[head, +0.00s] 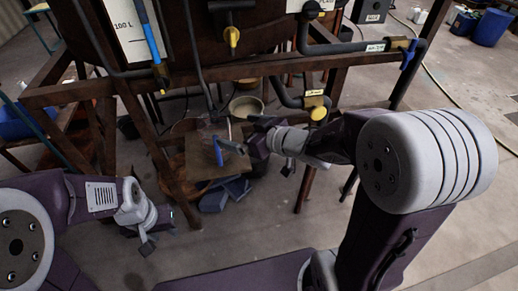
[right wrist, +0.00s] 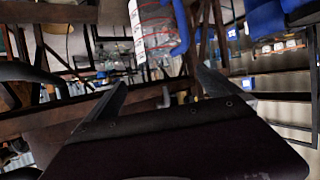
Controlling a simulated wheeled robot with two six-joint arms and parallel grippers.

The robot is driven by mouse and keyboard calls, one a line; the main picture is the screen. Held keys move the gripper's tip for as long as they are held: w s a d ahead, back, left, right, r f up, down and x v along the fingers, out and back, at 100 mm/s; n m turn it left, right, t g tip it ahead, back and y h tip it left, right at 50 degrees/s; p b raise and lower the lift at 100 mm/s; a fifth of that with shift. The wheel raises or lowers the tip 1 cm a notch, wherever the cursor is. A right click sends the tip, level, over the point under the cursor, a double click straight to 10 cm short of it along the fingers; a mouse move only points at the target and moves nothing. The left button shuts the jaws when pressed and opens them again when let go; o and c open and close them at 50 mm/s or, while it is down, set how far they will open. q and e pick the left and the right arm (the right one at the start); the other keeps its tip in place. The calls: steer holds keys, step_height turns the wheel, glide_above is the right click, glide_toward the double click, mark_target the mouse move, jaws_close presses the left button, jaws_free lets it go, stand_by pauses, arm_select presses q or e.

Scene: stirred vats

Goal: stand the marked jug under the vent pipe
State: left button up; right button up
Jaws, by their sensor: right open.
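A clear jug (head: 208,143) with a blue handle (head: 219,152) stands on a brown board below the vat frame. In the right wrist view the jug (right wrist: 155,14) shows red lines and a white marked strip, with its blue handle at right. My right gripper (head: 238,147) is open and empty, close to the handle side of the jug; touching cannot be told. My left gripper (head: 143,241) hangs low at the left, away from the jug, its jaws too small to read. A thin grey pipe (head: 199,75) comes down above the jug; I cannot tell which pipe is the vent.
A beam (head: 240,69) and a valve pipe with a yellow knob (head: 317,112) are close to my right arm. A pale round pot (head: 246,106) stands behind the jug. Blue pieces (head: 225,194) lie under the board. Blue bins (head: 490,27) are far right. Floor in front is clear.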

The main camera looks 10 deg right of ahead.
steer(key=s+d+f+m+g+h, duration=0.25)
steer(key=d+f+m+h, duration=0.25)
steer(key=d+f+h, duration=0.35)
steer(key=s+d+f+m+g+p, duration=0.1)
steer(key=s+g+p, duration=0.1)
steer(key=s, duration=0.5)
steer(key=s+d+f+m+g+p, duration=0.1)
steer(key=s+f+g, duration=0.1)
steer(key=s+g, duration=0.3)
steer(key=shift+s+f+m+y+p, duration=0.35)
steer(key=shift+s+y, duration=0.1)
steer(key=shift+s, duration=0.9)
steer(key=shift+g, duration=0.25)
